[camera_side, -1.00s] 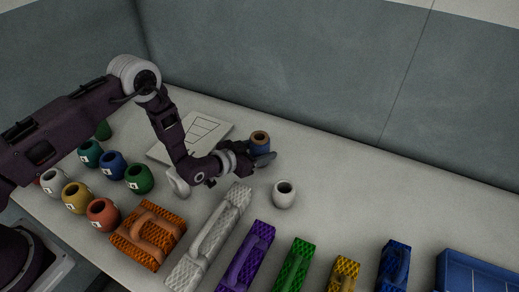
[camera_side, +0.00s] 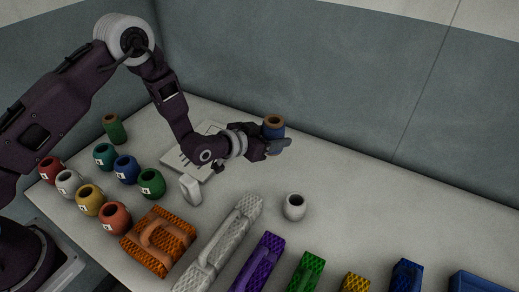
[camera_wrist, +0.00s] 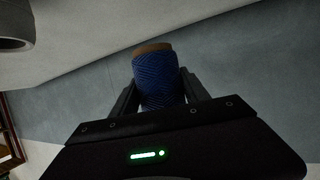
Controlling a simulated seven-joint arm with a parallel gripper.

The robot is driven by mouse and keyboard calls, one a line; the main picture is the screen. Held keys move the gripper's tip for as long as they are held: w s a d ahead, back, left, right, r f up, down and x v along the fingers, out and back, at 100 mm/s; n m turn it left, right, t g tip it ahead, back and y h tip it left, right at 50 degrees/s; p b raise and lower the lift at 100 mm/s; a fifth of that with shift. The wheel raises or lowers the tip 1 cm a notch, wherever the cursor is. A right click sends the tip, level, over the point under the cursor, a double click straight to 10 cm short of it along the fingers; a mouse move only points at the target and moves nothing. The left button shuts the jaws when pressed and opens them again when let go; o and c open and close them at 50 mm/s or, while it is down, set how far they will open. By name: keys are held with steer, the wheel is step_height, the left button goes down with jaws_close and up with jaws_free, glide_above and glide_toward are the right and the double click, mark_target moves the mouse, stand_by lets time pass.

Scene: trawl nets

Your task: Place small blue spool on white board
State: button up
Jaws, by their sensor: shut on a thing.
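The small blue spool (camera_side: 273,127), blue twine on a brown core, is held upright in my gripper (camera_side: 276,144) above the table. In the wrist view the blue spool (camera_wrist: 158,82) sits between the two dark fingers of my gripper (camera_wrist: 160,92), which are shut on it. The white board (camera_side: 205,168) lies flat on the table to the left of my gripper, with dark lines on it. My arm hides part of the board. The spool is to the right of the board, not over it.
A white pot (camera_side: 294,207) stands to the front right. Several numbered coloured pots, such as a blue one (camera_side: 126,170), and a tall green spool (camera_side: 115,130) stand left. Netted blocks with handles, including orange (camera_side: 158,240) and white (camera_side: 222,240), line the front. The back right table is clear.

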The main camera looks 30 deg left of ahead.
mark_target(203, 134)
steer(key=s+a+r+n+y, duration=0.2)
steer(key=a, duration=2.2)
steer(key=shift+t, duration=0.3)
step_height(203, 134, down, 10)
steer(key=shift+r, duration=0.2)
steer(key=shift+f, duration=0.15)
steer(key=o, duration=1.5)
steer(key=shift+c, duration=0.2)
